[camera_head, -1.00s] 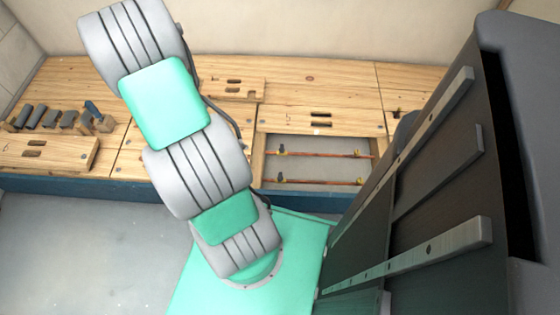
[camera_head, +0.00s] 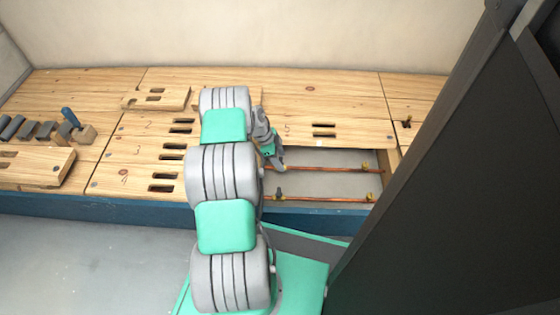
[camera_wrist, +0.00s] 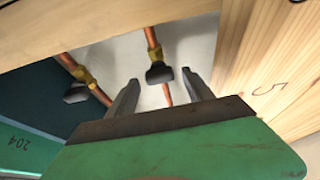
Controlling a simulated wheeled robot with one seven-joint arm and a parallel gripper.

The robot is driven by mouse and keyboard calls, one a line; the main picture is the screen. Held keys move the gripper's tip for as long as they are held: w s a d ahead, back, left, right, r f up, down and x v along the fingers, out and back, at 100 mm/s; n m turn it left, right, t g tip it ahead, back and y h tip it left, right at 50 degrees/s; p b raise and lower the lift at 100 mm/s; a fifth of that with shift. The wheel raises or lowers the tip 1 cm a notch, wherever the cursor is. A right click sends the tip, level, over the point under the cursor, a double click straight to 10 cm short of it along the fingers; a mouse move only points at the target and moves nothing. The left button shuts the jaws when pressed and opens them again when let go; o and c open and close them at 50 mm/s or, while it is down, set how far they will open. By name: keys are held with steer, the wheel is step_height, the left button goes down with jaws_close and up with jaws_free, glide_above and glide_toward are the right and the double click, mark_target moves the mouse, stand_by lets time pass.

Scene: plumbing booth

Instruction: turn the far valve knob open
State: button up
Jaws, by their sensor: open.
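Two copper pipes cross a recess in the wooden bench, each with a brass valve and a dark knob. The far valve knob (camera_wrist: 159,74) shows in the wrist view between and beyond the fingertips of my gripper (camera_wrist: 160,82). The fingers are apart, with no visible grip on it. The near valve knob (camera_wrist: 76,93) lies to its left in that view. In the head view my gripper (camera_head: 279,163) points down over the far pipe (camera_head: 325,169) and hides the far knob. The near knob (camera_head: 279,193) shows on the near pipe (camera_head: 325,199).
The wooden panel marked 5 (camera_wrist: 285,85) borders the recess on its far side. The blue bench front (camera_head: 100,206) borders it on the near side. Loose dark parts and a blue-handled tool (camera_head: 70,117) lie at left. A dark tall panel (camera_head: 450,190) stands at right.

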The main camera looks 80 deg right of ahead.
steer(key=shift+c, duration=0.6)
steer(key=c, duration=1.2)
steer(key=shift+d, duration=0.15)
